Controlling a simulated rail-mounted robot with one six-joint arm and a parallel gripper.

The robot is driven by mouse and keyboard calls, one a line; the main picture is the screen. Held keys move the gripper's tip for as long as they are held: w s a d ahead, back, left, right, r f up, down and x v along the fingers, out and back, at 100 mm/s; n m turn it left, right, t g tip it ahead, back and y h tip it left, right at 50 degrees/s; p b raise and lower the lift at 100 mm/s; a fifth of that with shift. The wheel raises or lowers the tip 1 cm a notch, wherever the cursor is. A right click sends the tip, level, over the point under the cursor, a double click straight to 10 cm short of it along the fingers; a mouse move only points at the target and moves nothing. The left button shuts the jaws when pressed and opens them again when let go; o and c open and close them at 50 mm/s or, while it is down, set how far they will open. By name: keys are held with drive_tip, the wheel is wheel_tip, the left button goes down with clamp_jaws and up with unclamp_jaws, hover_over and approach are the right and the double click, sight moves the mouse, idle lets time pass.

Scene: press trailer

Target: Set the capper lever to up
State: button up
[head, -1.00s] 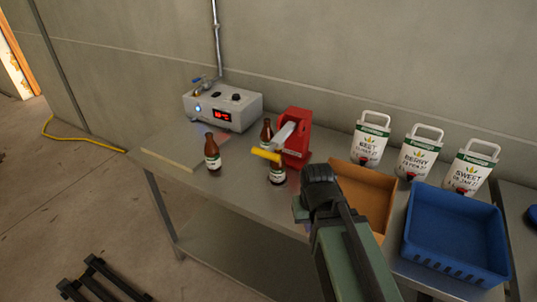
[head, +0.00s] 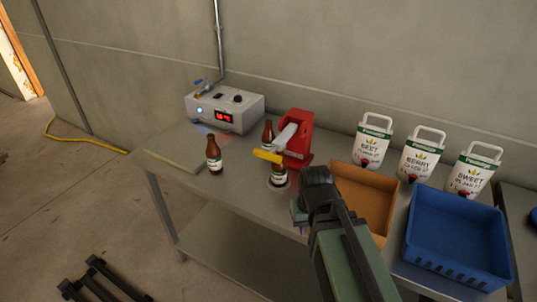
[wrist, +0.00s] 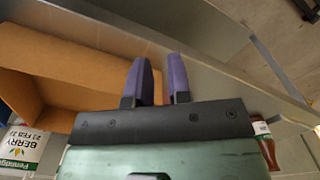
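The red capper (head: 298,138) stands at the back of the steel table. Its pale lever arm slopes down toward the front and ends in a yellow handle (head: 267,156), low over a brown bottle (head: 278,177). The handle hides the top of that bottle. My gripper (head: 296,211) is in front and to the right of the capper, apart from the lever. In the wrist view my gripper (wrist: 160,62) shows two purple fingers with an empty gap between them. The capper lever is not visible in the wrist view.
One brown bottle (head: 214,155) stands left of the capper, another (head: 268,133) behind the lever. A grey box with a red display (head: 225,110) is at the back left. A cardboard box (head: 365,195), a blue crate (head: 456,238) and white jugs (head: 372,145) are at right.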

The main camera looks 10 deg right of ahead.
drive_tip(key=o, duration=0.5)
drive_tip(key=a, duration=0.2)
drive_tip(key=a+n, duration=0.1)
drive_tip(key=a, duration=0.1)
drive_tip(key=a+f+n+b, duration=0.1)
drive_tip(key=a, duration=0.1)
drive_tip(key=shift+w+f+h, duration=0.1)
drive_tip(key=shift+w+h, duration=0.05)
drive_tip(key=shift+h, duration=0.25)
drive_tip(key=shift+c, duration=0.2)
drive_tip(key=shift+o, duration=0.5)
drive_tip(key=w+a+r+n+t+h+b, duration=0.1)
drive_tip(key=w+a+n+t+h, duration=0.2)
drive_tip(key=w+a+h, duration=0.1)
drive_tip(key=shift+a+t, duration=0.4)
drive_tip(key=shift+a, duration=0.05)
drive_tip(key=n+t+h, duration=0.4)
drive_tip(key=n+t, duration=0.2)
drive_tip(key=t, duration=0.3)
approach(266, 158)
drive_tip(key=b+x, duration=0.2)
drive_tip(key=x, duration=0.9)
drive_tip(key=shift+w+b, duration=0.2)
drive_tip(key=shift+b, duration=0.15)
clamp_jaws()
